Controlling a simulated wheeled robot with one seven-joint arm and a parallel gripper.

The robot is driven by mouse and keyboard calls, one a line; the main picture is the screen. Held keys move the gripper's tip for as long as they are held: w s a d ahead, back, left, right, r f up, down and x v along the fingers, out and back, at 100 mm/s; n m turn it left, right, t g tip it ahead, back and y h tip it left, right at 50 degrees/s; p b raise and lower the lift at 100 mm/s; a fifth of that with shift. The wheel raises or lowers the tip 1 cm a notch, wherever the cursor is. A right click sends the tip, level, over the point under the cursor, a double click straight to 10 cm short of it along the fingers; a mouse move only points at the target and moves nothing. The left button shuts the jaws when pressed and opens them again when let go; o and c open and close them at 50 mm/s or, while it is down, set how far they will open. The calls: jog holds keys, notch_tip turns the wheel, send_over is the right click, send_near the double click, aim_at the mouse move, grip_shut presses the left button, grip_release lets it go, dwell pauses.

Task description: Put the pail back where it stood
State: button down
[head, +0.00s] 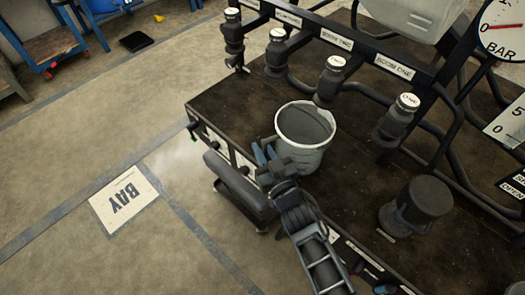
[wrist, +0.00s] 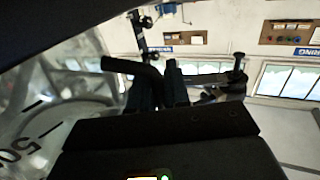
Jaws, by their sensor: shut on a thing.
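The pail (head: 303,135) is a light grey, open-topped bucket at the front edge of the dark bench top (head: 345,195) in the head view. It looks upright and empty. My gripper (head: 267,154), with blue fingertips, is at the pail's near left side and is shut on it. The exact grip point is hard to make out, and I cannot tell whether the pail's base touches the bench. In the wrist view the dark fingers (wrist: 158,88) are close together, and the contact is unclear.
Capped valves labelled BOOM TWO and BOOM ONE (head: 394,67) stand behind the pail. A dark canister with a handle (head: 415,207) stands to its right. Gauges are at the far right. A BAY sign (head: 125,198) lies on the open floor to the left.

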jog(key=shift+f, duration=0.1)
jog(key=c, duration=1.1)
grip_release()
jog(key=shift+r, duration=0.2)
jog(key=p+v, duration=0.2)
jog(key=v, duration=1)
